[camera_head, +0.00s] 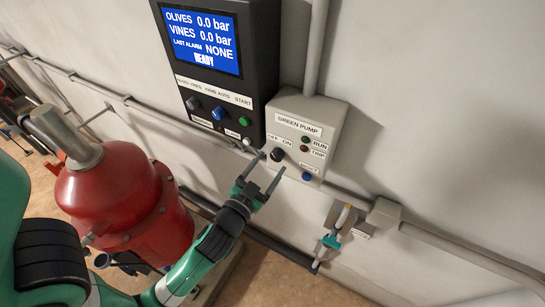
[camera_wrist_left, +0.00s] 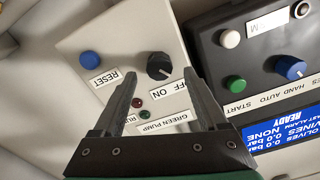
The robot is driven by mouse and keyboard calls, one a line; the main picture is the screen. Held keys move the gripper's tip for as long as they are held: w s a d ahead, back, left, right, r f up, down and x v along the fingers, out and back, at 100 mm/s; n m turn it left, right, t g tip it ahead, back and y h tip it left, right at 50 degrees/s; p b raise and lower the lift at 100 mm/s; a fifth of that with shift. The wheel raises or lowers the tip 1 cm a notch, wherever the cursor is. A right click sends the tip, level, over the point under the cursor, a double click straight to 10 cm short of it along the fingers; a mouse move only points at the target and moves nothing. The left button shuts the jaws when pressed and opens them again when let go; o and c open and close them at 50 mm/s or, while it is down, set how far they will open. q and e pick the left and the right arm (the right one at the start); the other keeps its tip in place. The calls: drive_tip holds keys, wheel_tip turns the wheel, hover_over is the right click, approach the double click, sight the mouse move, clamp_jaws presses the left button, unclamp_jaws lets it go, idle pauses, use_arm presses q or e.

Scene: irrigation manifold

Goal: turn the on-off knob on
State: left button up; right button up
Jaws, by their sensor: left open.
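The black on-off knob (camera_head: 278,154) is on the grey Green Pump box (camera_head: 335,112), under the OFF and ON labels. It also shows in the left wrist view (camera_wrist_left: 160,66), where the picture is upside down. Which label its pointer faces is too small to tell surely. My left gripper (camera_head: 272,162) is open and empty, with its fingertips close in front of the knob. In the left wrist view the fingers (camera_wrist_left: 160,75) stand to either side of the knob, apart from it. My right gripper is not in view.
A dark control panel (camera_head: 262,60) with a blue screen, knobs and buttons adjoins the box on the left. A blue RESET button (camera_head: 307,177) is below the knob. A red tank (camera_head: 115,205) stands at lower left. Pipes (camera_head: 460,258) run along the wall.

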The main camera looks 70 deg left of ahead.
use_arm(q)
drive_tip(key=shift+x, duration=1.15)
clamp_jaws()
